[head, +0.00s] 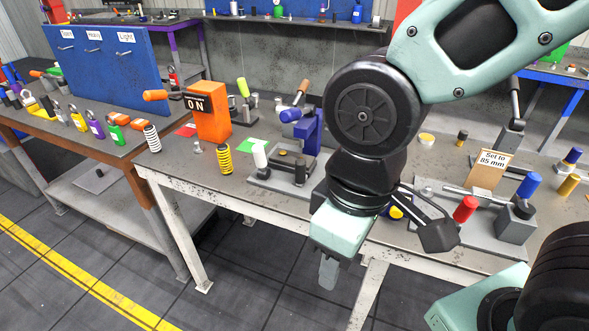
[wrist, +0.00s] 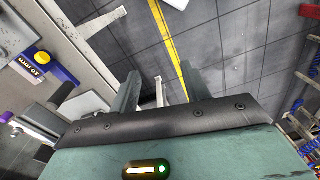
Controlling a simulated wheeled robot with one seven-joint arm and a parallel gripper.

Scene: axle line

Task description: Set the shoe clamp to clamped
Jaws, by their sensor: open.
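No label in view names the shoe clamp, so I cannot tell for certain which device it is. A grey fixture with an upright white handle (head: 260,157) stands on the middle bench, left of my arm. Behind it is a blue vise-like clamp (head: 307,132). Toggle devices with a green handle (head: 243,87) and a brown handle (head: 304,87) stand further back. My gripper (head: 328,272) hangs in front of the bench edge, pointing down. The wrist view shows its fingers (wrist: 160,88) apart with nothing between them, over the floor.
An orange "ON" box (head: 212,124) and yellow spring (head: 225,158) are on the middle bench. A "Set to 85 mm" sign (head: 493,166) and a red-handled device (head: 466,208) lie right of my arm. The floor (head: 120,260) in front is clear.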

